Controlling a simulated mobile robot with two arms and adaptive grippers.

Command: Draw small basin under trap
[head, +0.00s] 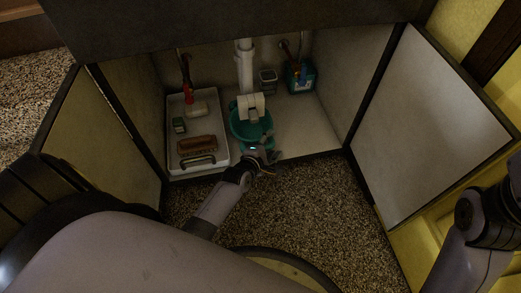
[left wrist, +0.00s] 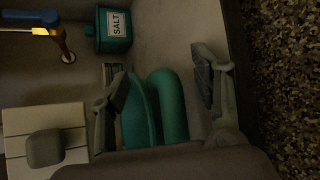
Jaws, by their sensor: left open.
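The small teal basin (head: 238,127) sits on the cabinet floor, beneath the white drain pipe (head: 244,70) and its trap (head: 251,103), which hides part of it. My left gripper (head: 267,152) is at the basin's near side, at the front of the cabinet. In the left wrist view the open fingers of the left gripper (left wrist: 160,100) stand on either side of a thick curved teal part of the basin (left wrist: 168,100). A gap shows between this part and the right finger; contact with the left finger cannot be told. My right gripper is out of view.
A white tray (head: 219,154) with a brush (head: 197,145) and other items stands left of the basin. A teal salt box (head: 300,78) and a small container (head: 267,82) are at the back. Open doors (head: 432,125) flank the cabinet. Speckled floor (head: 310,215) in front is clear.

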